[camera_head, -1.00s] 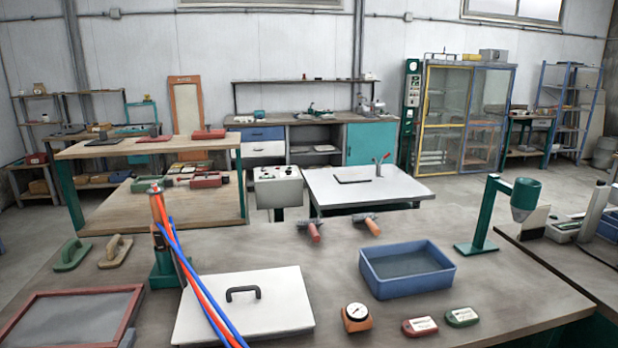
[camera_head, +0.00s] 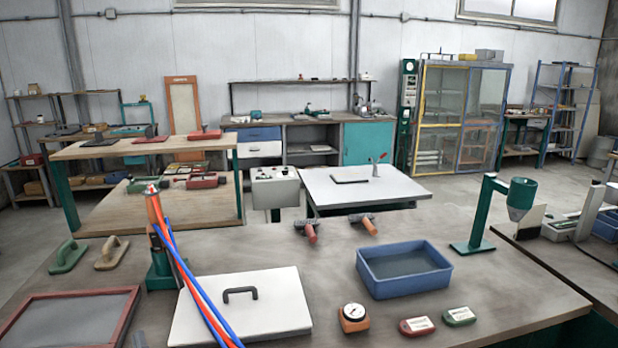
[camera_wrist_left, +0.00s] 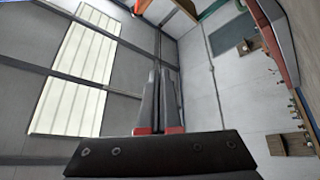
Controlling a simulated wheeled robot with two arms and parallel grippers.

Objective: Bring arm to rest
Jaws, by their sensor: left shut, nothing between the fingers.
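My left gripper (camera_wrist_left: 162,75) shows in the left wrist view with its two dark fingers together and nothing between them. The fingers point up the picture, with the grey wall, roof and bright window panels beyond. In the head view only a small grey part, probably of this gripper, shows at the bottom edge near the framed screen; its fingers cannot be made out there. My right gripper is in neither view.
The near workbench (camera_head: 270,250) holds a red-framed screen (camera_head: 70,325), a white lidded board (camera_head: 255,315), a blue tray (camera_head: 405,287), a round gauge (camera_head: 354,318) and a green stand (camera_head: 490,215).

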